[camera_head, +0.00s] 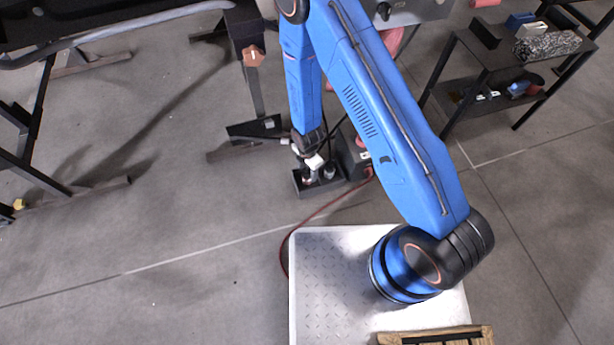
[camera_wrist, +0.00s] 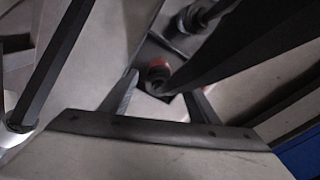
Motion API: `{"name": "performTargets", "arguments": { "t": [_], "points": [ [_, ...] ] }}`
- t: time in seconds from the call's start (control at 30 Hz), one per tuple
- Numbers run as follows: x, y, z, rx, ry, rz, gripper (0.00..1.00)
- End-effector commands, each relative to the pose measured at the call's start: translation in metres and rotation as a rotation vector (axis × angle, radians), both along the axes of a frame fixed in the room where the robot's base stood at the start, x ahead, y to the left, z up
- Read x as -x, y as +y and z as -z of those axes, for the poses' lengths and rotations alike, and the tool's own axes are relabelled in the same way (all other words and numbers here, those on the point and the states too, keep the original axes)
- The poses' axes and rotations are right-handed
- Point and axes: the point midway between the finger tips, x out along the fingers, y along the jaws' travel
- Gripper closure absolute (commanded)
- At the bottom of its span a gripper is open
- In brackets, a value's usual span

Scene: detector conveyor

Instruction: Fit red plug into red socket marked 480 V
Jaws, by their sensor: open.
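My gripper (camera_head: 312,173) reaches down to a low black tray (camera_head: 328,187) on the floor, beside a dark box (camera_head: 352,152). In the wrist view my gripper (camera_wrist: 163,100) has its two fingers apart, with nothing clamped between them. A round red-rimmed part (camera_wrist: 158,63) shows just beyond and between the fingertips. It may be the red plug, but I cannot tell for sure. A dark bar crosses close to it. A red cable (camera_head: 325,208) runs from near the box to the white platform. I cannot make out the red socket or a 480 V mark.
A dark post with a flat foot (camera_head: 255,128) stands left of the tray. A black conveyor frame (camera_head: 100,25) fills the upper left. A shelf (camera_head: 470,90) with several small items stands at right.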

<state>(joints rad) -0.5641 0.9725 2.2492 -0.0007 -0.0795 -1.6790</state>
Motion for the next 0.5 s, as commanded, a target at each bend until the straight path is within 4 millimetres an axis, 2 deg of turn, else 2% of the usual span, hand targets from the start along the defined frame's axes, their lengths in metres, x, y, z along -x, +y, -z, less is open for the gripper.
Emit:
{"name": "performTargets", "arguments": {
  "t": [0.2, 0.5],
  "points": [
    [-0.001, 0.001, 0.025, 0.0, 0.0, 0.0, 0.45],
    [-0.001, 0.001, 0.031, 0.0, 0.0, 0.0, 0.45]
  ]
}}
